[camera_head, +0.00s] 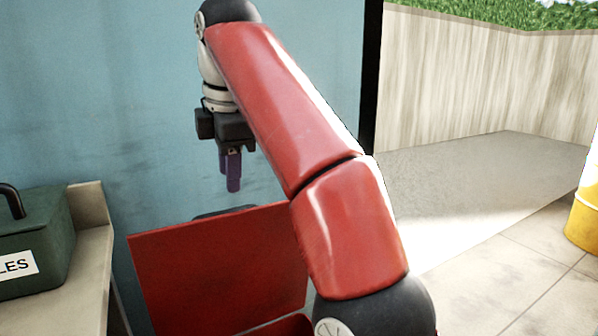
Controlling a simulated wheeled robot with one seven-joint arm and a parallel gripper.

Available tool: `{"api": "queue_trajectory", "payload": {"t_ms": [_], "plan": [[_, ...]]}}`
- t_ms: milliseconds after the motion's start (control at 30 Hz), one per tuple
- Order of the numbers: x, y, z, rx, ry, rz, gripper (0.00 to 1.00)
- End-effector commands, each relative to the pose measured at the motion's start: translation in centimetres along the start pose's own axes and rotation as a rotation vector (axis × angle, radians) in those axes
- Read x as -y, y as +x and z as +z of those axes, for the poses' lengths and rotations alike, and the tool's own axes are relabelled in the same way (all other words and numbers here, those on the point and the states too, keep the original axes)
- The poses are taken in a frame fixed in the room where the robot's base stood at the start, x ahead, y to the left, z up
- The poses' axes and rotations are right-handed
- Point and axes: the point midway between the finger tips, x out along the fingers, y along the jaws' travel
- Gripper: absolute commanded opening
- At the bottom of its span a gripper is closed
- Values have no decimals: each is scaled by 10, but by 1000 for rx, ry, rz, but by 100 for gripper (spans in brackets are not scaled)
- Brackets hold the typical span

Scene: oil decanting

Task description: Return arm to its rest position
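My arm is raised and bent in the middle of the view. My gripper (232,170) hangs down from its end with purple fingers, in front of the blue wall and above a red panel (220,270). The fingers look close together and overlap from this angle, so their opening cannot be told. I see no object hanging from them.
A green case (36,240) with a dark handle and a label ending in "LES" stands on a pale counter (92,228) at left. The red panel stands upright behind a red edge at the bottom. A yellow drum (584,222) is at far right. The paved floor (500,280) at right looks clear.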

Motion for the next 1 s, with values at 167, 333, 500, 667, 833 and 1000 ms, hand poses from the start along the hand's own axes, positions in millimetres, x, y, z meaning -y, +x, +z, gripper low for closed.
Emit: {"api": "queue_trajectory", "payload": {"t_ms": [167, 333, 500, 667, 833, 1000], "plan": [[17, -8, 27, 47, 193, 34, 35], [45, -5, 58, 84, 435, 77, 35], [83, 7, 91, 107, 690, 121, 35], [128, 25, 120, 115, 941, 163, 35], [184, 52, 147, 107, 1217, 211, 35], [247, 88, 167, 83, 1505, 261, 35]]}}
